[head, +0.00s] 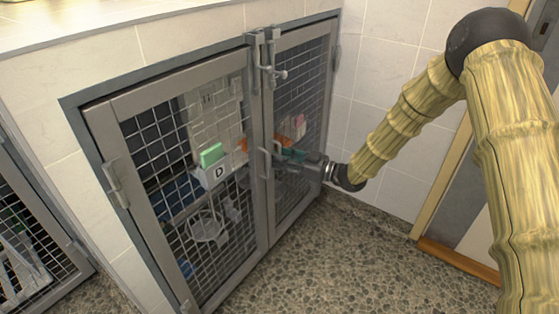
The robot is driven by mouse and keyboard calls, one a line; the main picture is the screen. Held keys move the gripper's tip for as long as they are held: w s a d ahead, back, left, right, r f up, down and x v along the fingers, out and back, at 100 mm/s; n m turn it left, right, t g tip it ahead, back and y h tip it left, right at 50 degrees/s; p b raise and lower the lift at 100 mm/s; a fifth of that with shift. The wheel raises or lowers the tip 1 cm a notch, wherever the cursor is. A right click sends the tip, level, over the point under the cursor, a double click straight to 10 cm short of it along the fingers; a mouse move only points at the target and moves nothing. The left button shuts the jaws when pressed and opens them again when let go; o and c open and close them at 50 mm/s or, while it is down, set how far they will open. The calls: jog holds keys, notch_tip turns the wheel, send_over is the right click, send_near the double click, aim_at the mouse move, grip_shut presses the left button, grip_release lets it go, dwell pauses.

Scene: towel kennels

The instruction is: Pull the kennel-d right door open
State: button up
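Kennel D is a steel-framed cage set in a tiled wall, with two wire-mesh doors. The kennel-d right door (301,110) stands in its frame and looks closed. A latch with a small lever (272,72) sits high at the meeting edge of the doors. The right door's handle (264,160) is on its left edge. My gripper (279,158) reaches in from the right, in front of the right door's mesh, its fingertips at or very near this handle. The fingers are small and partly merge with the bars, so I cannot tell whether they grip it.
The left door (170,190) carries a white holder marked D (216,173) with a green pad. Another mesh kennel door (35,240) is at the far left. A pale door frame (447,180) stands right. The pebbled floor (320,255) before the right door is clear.

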jog(key=shift+w+a, duration=0.25)
jog(key=shift+a, duration=0.35)
grip_shut()
jog(key=shift+d, duration=0.15)
